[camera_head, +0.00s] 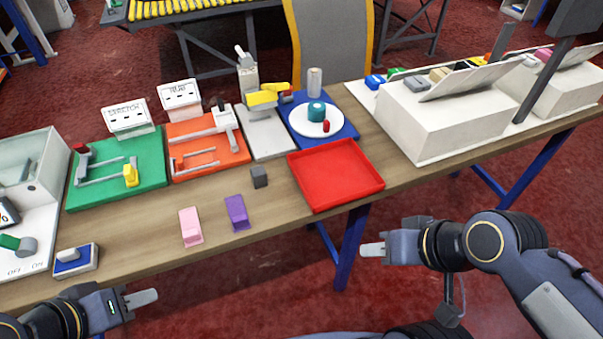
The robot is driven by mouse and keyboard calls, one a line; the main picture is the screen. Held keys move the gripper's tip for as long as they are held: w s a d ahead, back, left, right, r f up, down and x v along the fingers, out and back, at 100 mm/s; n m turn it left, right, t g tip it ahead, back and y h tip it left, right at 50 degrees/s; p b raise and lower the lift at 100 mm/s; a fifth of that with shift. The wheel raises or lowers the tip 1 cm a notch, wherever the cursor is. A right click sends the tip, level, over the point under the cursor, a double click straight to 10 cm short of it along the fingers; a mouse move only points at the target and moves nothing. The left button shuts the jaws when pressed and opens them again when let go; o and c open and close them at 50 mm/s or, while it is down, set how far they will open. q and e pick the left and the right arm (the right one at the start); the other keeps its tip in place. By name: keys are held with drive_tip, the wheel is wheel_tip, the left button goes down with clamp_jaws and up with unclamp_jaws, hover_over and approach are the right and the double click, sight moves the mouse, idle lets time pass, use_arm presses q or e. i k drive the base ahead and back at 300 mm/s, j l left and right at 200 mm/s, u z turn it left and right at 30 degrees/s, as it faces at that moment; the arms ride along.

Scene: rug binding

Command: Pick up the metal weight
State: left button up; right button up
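The metal weight looks to be the small dark grey block (259,177) standing on the wooden table, left of the red tray (335,174) and above the purple block. My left gripper (143,298) is at the lower left, in front of the table's near edge and well away from the grey block. My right gripper (372,250) is in front of the table, below and right of the red tray. Nothing shows held in either gripper. Their finger gaps are too small to make out.
A pink block (190,227) and a purple block (237,213) lie near the front edge. Behind are a green board (117,172), an orange board (207,146) and a blue mat (345,130). A white box (430,120) stands right. Bare wood surrounds the grey block.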

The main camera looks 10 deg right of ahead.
sight(259, 180)
drive_tip(key=u, duration=0.8)
drive_tip(key=l+u, duration=0.25)
drive_tip(key=u, duration=0.25)
drive_tip(key=l+u, duration=0.25)
drive_tip(key=u, duration=0.2)
drive_tip(key=k+l+u, duration=0.15)
drive_tip(key=u, duration=0.35)
drive_tip(key=k+l+u, duration=0.15)
drive_tip(key=u, duration=0.35)
drive_tip(key=k+l, duration=0.55)
